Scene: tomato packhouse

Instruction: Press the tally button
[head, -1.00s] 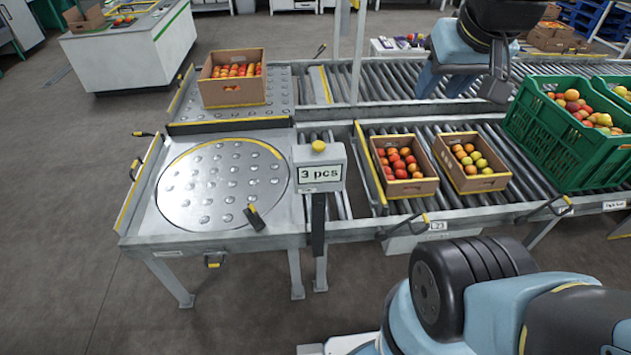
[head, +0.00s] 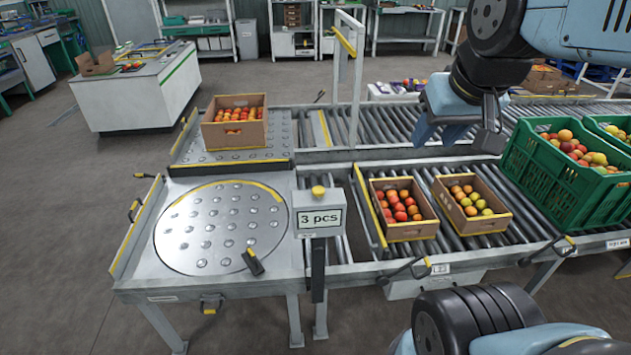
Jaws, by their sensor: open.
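The tally button (head: 318,191) is a yellow cap on top of a grey counter box. The counter box (head: 318,230) has a label reading "3 pcs" and stands on a dark post at the front edge of the conveyor. My gripper (head: 455,130) hangs in the upper right, above the roller conveyor, behind and to the right of the button and well apart from it. Its blue fingers point down and are spread, with nothing seen between them.
Two cardboard boxes of tomatoes (head: 378,187) (head: 437,187) sit on the rollers right of the counter. Green crates (head: 535,185) stand farther right. A ball-top turntable (head: 165,255) lies left, with another tomato box (head: 210,136) behind it. An upright frame (head: 358,75) rises behind the counter.

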